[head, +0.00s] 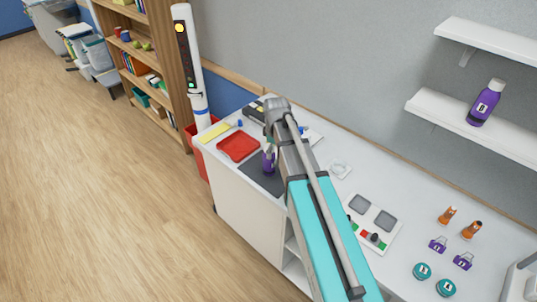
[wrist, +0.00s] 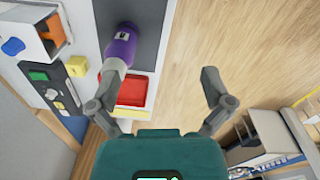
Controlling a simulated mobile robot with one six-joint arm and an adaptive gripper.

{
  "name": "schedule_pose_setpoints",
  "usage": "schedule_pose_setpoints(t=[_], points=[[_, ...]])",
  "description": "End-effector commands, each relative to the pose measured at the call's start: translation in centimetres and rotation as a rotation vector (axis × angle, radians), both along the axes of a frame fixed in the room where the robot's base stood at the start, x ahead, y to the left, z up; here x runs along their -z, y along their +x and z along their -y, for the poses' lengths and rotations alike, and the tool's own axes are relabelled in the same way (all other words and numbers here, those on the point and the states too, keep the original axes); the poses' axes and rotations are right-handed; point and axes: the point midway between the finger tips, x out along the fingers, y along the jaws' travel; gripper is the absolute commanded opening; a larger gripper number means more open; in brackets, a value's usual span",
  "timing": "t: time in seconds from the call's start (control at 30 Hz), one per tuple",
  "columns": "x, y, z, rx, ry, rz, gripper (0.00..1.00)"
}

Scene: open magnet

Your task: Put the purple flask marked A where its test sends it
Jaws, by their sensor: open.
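A purple flask (wrist: 121,46) with a white label stands on a dark mat (wrist: 152,20) in the wrist view; I cannot read its letter for sure. In the head view the small purple flask (head: 269,161) is on the dark mat (head: 262,181), beside my arm. My gripper (wrist: 160,74) is open and empty, its fingers spread wide. The flask is by the left finger, which overlaps its lower edge in the picture, not between the fingers. I cannot tell whether they touch. In the head view my arm hides the gripper.
A red tray (head: 238,146) and a yellow pad (head: 214,132) lie near the mat. Another purple bottle (head: 485,103) stands on the wall shelf.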

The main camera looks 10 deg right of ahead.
Motion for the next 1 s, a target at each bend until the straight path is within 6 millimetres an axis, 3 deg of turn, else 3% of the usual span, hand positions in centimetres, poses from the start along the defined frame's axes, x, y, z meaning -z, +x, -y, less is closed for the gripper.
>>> schedule_pose_setpoints(t=[0.03,0.2,0.5,0.7,1.0], points=[[-0.9,1.9,0.0,-0.063,-0.002,-0.003,1.00],[-1.6,6.0,-0.1,-0.301,-0.007,-0.011,1.00],[-2.1,11.3,-0.2,-0.641,-0.010,-0.024,1.00],[-2.1,12.3,-0.3,-0.726,-0.010,-0.027,1.00],[-2.1,12.3,-0.3,-0.731,-0.010,-0.027,1.00]])
